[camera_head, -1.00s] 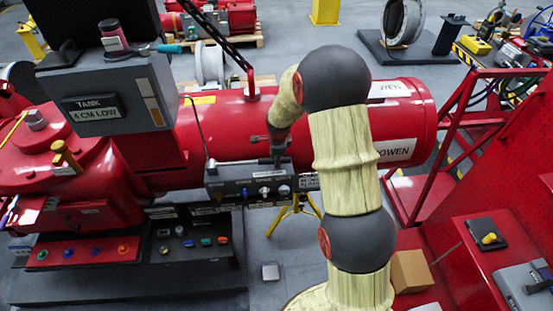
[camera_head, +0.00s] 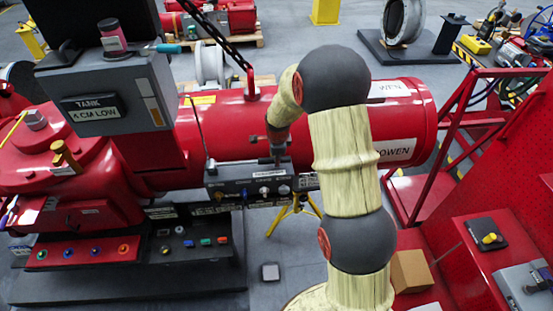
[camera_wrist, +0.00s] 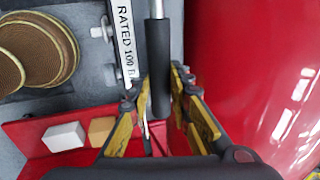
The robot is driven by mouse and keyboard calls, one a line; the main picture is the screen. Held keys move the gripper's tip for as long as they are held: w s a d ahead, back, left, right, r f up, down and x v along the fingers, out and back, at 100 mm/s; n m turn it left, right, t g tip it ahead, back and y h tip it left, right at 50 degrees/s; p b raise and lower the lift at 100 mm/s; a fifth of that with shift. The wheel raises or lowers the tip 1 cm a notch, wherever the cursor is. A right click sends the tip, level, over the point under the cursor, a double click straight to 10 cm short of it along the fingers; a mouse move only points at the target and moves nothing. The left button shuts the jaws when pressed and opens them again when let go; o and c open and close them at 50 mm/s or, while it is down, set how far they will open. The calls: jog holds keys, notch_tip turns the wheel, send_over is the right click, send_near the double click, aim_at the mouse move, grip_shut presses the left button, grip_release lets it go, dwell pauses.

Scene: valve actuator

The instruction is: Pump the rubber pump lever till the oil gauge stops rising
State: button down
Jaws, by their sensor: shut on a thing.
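The pump lever is a thin metal rod with a black rubber grip (camera_wrist: 158,65). In the head view its metal rod (camera_head: 235,162) lies nearly level above a grey control box (camera_head: 235,190). My gripper (camera_wrist: 157,92) is shut on the black grip, with a yellow-and-black finger on each side. In the head view my gripper (camera_head: 278,157) is small and partly hidden at the rod's right end. A grey box with a sign (camera_head: 94,107) reading "TANK 4 CM LOW" carries an upright white-and-orange strip (camera_head: 151,103), which looks like the gauge; its exact level is too small to read.
A large red cylinder (camera_head: 405,120) lies right behind the lever. A red panel with coloured buttons (camera_head: 85,250) is at the lower left. A red frame (camera_head: 480,130) and a cardboard box (camera_head: 410,270) are at right. Open floor shows below the control box.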

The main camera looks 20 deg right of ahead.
jog(key=w+a+r+g+h+b, duration=0.1)
jog(key=a+r+h+b, duration=0.2)
jog(key=r+h+b, duration=0.2)
notch_tip(320, 180, up, 7)
jog(key=b, duration=0.3)
jog(key=shift+f+n, duration=0.2)
jog(key=shift+n, duration=0.1)
jog(key=c, duration=1.6)
grip_release()
jog(key=shift+f, duration=0.1)
jog(key=shift+s+a, duration=0.1)
jog(key=v, duration=1.2)
